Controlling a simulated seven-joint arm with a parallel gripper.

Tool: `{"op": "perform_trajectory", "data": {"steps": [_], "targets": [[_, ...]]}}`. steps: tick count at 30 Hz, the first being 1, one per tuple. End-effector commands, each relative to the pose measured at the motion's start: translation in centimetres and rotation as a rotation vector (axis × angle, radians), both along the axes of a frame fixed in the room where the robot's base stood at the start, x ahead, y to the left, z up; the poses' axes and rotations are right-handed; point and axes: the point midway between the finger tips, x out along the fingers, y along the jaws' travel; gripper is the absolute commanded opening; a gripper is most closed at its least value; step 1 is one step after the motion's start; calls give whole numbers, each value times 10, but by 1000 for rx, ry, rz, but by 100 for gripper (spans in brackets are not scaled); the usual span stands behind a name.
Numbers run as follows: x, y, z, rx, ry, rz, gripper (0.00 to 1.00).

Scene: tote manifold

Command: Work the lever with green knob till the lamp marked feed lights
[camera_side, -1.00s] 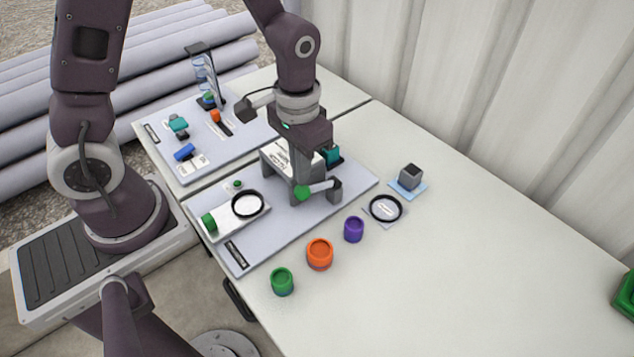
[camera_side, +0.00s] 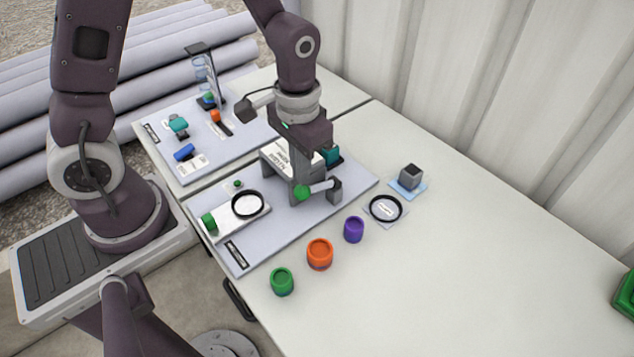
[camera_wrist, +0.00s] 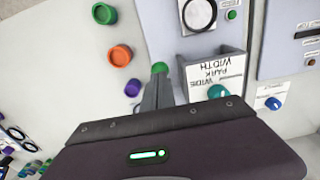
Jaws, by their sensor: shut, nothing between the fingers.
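The lever's green knob (camera_side: 302,192) sits at the end of a pale rod that runs to a grey bracket (camera_side: 335,190) on the panel. My gripper (camera_side: 296,202) points down right at the knob, fingers together with nothing between them. In the wrist view the green knob (camera_wrist: 159,67) shows just beyond the closed fingertips (camera_wrist: 158,80). I cannot tell whether they touch it. A small green button or lamp (camera_side: 237,184) is on the same panel; I cannot read a feed mark on it or tell whether it is lit.
A white lettered box (camera_side: 276,158) and a teal knob (camera_side: 332,155) stand close behind the gripper. Green (camera_side: 282,281), orange (camera_side: 320,253) and purple (camera_side: 354,229) cups stand in front. The table on the right is mostly clear.

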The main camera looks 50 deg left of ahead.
Motion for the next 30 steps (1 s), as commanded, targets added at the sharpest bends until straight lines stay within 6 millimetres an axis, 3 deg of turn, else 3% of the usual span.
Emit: {"op": "perform_trajectory", "data": {"steps": [30], "targets": [[0,0,-33,0,0,0,0]]}}
